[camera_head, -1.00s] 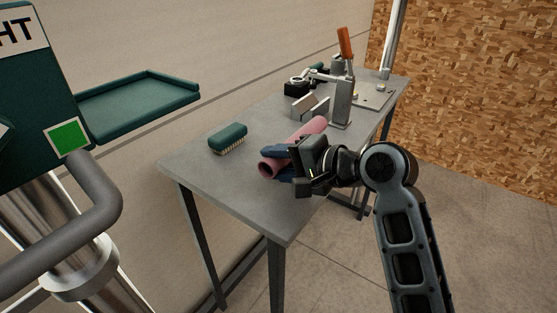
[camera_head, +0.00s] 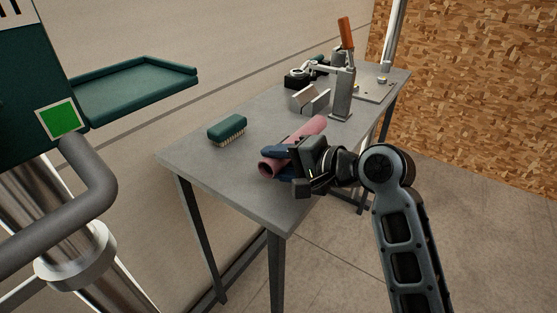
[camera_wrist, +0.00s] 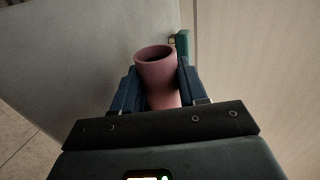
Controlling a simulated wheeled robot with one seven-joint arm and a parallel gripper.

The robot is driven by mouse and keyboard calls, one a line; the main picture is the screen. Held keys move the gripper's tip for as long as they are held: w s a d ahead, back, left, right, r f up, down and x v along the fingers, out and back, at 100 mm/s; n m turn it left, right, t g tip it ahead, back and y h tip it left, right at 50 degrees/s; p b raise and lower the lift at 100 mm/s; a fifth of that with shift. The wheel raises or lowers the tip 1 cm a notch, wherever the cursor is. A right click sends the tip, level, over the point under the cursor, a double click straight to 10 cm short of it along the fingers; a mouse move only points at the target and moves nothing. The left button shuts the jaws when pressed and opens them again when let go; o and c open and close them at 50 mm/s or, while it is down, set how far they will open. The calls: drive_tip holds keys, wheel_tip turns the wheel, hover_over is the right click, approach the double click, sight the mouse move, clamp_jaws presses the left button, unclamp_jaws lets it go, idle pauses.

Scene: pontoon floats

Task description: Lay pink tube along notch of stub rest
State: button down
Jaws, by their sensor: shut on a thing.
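The pink tube (camera_head: 305,134) is in my gripper (camera_head: 276,164), above or at the near part of the grey table. In the head view it slants from lower left to upper right, and its hollow end faces lower left. In the wrist view the tube (camera_wrist: 157,75) stands between the two blue fingers (camera_wrist: 154,88), which are shut on it. I cannot tell whether the tube touches the table. The stub rest (camera_head: 312,100), a small grey block that seems to have a notch, stands on the table beyond the tube, left of an upright post.
A grey post with an orange handle (camera_head: 345,34) stands right of the rest. A green brush (camera_head: 228,130) lies on the table (camera_head: 215,172) to the left. Dark clamp parts (camera_head: 298,78) sit behind. A green tray (camera_head: 135,92) is at the left, beside a green box with a pipe.

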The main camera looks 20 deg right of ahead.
drive_tip(key=shift+f, duration=0.2)
drive_tip(key=c, duration=0.5)
unclamp_jaws()
drive_tip(key=shift+b+v, duration=0.45)
drive_tip(key=shift+v, duration=3.45)
